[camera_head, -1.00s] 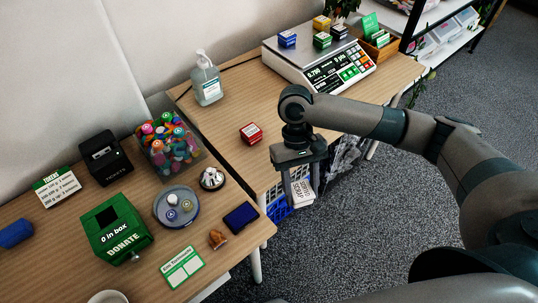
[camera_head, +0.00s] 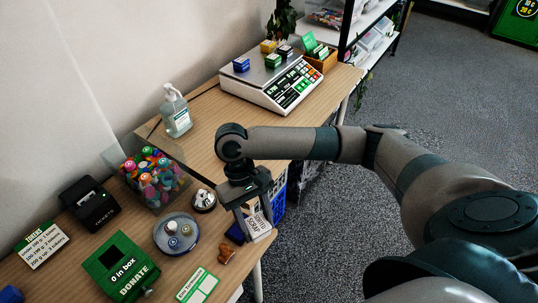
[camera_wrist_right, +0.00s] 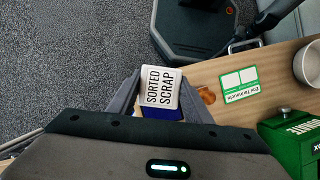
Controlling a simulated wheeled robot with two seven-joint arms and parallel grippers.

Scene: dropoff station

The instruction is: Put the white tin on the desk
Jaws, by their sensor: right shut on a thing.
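The white tin (camera_head: 259,226), labelled "SORTED SCRAP", is between the fingers of my right gripper (camera_head: 255,218), which is shut on it. In the right wrist view the white tin (camera_wrist_right: 161,88) sits between the two fingertips (camera_wrist_right: 160,98), its lettered face showing. The tin is at the right edge of the wooden desk (camera_head: 200,262), overlapping the dark blue pad (camera_head: 235,234) in the picture. I cannot tell whether it touches the desk. My left gripper is not in view.
Near the tin are a brown figurine (camera_head: 226,252), a silver bell (camera_head: 203,200), a round dish (camera_head: 176,233) and a green-white card (camera_head: 198,286). The green donation box (camera_head: 120,268) stands further left. A blue crate (camera_head: 279,203) is below, beside the desk.

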